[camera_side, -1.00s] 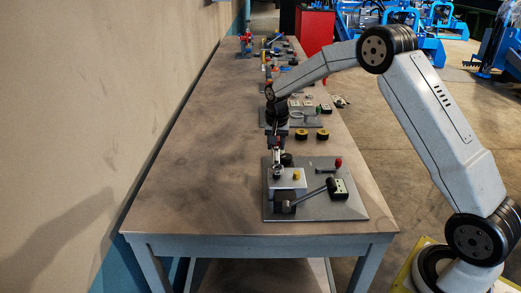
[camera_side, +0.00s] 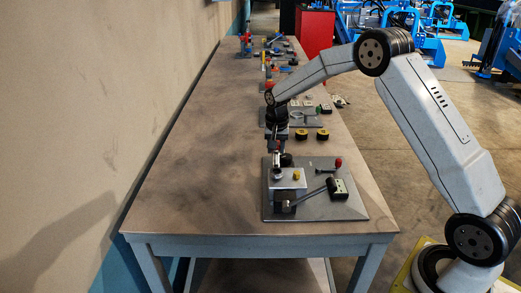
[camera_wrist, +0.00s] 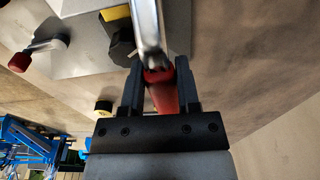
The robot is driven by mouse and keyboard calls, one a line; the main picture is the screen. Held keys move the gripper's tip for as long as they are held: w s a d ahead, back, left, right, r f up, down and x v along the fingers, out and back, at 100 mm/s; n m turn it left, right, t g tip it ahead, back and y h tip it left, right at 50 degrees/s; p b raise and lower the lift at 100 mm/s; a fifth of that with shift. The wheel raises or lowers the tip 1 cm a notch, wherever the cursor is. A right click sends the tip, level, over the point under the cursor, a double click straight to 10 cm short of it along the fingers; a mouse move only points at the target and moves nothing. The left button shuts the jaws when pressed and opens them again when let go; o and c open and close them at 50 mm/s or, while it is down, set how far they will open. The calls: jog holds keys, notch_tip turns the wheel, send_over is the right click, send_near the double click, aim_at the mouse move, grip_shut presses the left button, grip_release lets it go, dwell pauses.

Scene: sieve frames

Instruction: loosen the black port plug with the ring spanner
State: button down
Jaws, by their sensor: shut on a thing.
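My gripper (camera_side: 278,152) is above the far side of a grey block (camera_side: 288,184) on a fixture plate (camera_side: 335,210). In the wrist view its two black fingers (camera_wrist: 158,66) are shut on the red handle (camera_wrist: 163,95) of the ring spanner. The spanner's bright metal shank (camera_wrist: 147,27) runs out of the top of that view, so its ring end is hidden there. In the side view the spanner's pale end (camera_side: 277,173) is at the block's top; I cannot tell whether it encircles a plug. A black part (camera_wrist: 122,42) sits left of the shank; I cannot tell whether it is the port plug.
A red knob (camera_side: 338,163) stands at the plate's back right. Two yellow-black discs (camera_side: 312,134) lie behind. The table's left side is clear.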

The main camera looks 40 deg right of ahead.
jog(key=shift+f, duration=0.35)
dwell(0.4)
jog(key=c, duration=1)
grip_release()
grip_shut()
